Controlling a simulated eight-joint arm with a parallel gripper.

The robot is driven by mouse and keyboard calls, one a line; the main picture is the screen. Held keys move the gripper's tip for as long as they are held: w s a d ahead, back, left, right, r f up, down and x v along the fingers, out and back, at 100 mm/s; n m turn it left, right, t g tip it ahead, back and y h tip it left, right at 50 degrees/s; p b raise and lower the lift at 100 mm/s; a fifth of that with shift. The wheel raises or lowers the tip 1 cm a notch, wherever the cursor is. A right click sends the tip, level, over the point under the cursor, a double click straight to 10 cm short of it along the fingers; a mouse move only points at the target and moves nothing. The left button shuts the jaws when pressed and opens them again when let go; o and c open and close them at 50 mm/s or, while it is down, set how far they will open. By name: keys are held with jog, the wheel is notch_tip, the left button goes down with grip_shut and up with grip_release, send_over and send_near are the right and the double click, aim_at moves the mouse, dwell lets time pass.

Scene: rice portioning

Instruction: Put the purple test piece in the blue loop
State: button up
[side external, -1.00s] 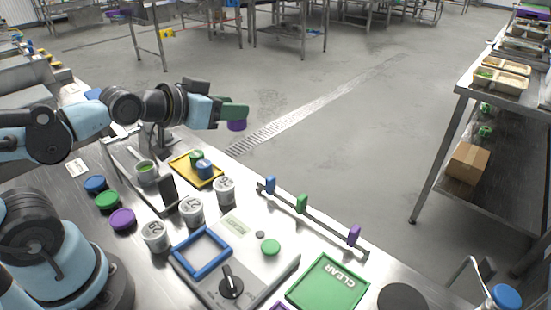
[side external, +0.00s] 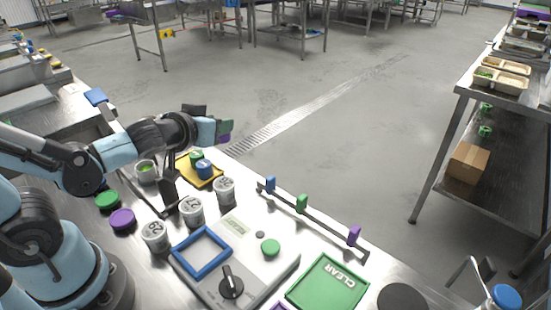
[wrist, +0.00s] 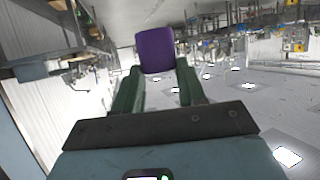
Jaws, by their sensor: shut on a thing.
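My gripper (wrist: 157,88) is shut on the purple test piece (wrist: 154,50), which sits between its green fingers in the wrist view. In the side external view the purple test piece (side external: 224,138) shows only partly behind my gripper (side external: 222,128). It is in the air, above and behind the yellow tray. The blue loop (side external: 202,250) is a square blue frame lying on the grey panel at the front of the bench. It looks empty, and my gripper is well apart from it.
The yellow tray (side external: 213,182) holds a green and a blue piece. Grey numbered weights (side external: 191,212) stand behind the loop. A black knob (side external: 231,286) and green button (side external: 270,247) are on the panel. A rail with upright tabs (side external: 302,204) and a green CLEAR pad (side external: 327,283) lie to the right.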

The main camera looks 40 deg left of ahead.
jog(key=a+f+n+g+y, duration=0.2)
jog(key=a+n+g+y, duration=0.6)
jog(key=a+n+g, duration=0.6)
jog(key=n+g, duration=0.2)
jog(key=shift+f+n, duration=0.35)
jog(key=shift+n, duration=0.05)
jog(key=shift+s, duration=0.1)
jog(key=shift+f, duration=4.8)
jog(key=shift+f, duration=0.1)
jog(key=o, duration=1.2)
jog(key=shift+c, duration=0.2)
